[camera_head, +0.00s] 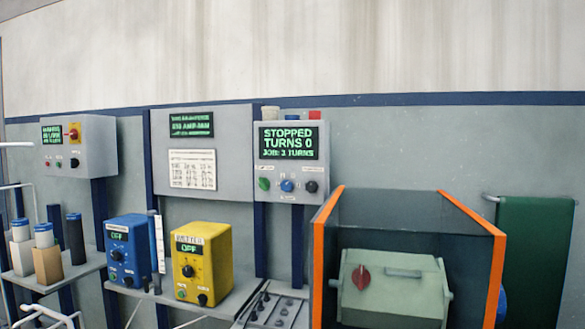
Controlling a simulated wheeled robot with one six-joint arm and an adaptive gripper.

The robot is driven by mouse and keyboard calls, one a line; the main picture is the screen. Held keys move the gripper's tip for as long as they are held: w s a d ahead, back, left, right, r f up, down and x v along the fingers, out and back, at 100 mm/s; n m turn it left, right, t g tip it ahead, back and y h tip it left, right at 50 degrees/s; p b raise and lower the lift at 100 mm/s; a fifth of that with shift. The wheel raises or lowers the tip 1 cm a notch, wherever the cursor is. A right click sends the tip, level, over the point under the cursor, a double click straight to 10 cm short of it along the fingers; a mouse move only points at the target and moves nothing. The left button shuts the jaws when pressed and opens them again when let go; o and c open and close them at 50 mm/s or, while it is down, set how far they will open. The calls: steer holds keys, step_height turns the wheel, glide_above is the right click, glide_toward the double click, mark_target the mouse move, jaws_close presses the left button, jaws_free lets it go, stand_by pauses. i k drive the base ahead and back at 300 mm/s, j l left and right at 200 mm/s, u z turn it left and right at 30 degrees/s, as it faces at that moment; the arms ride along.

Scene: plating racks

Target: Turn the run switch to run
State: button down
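A grey control box (290,160) hangs on the wall panel right of the middle. Its dark display (289,140) reads "STOPPED", "TURNS 0" and a job line that looks like "2 TURNS". Below the display are a green button or knob (264,184), a blue knob (287,186) and a dark knob (310,187). Their labels are too small to read, so I cannot tell which one is the run switch or how it is set. My gripper is not in view.
An orange-edged guard (319,262) around a pale green barrel (400,283) with a red knob stands below right. Blue (130,249) and yellow (203,258) power units reading "OFF" stand left on a shelf. Another grey box (80,144) hangs far left. A green cloth (535,255) hangs right.

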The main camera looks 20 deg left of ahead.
mark_target(264, 184)
steer(key=j, duration=1.5)
steer(key=i+j, duration=0.1)
steer(key=j, duration=1.35)
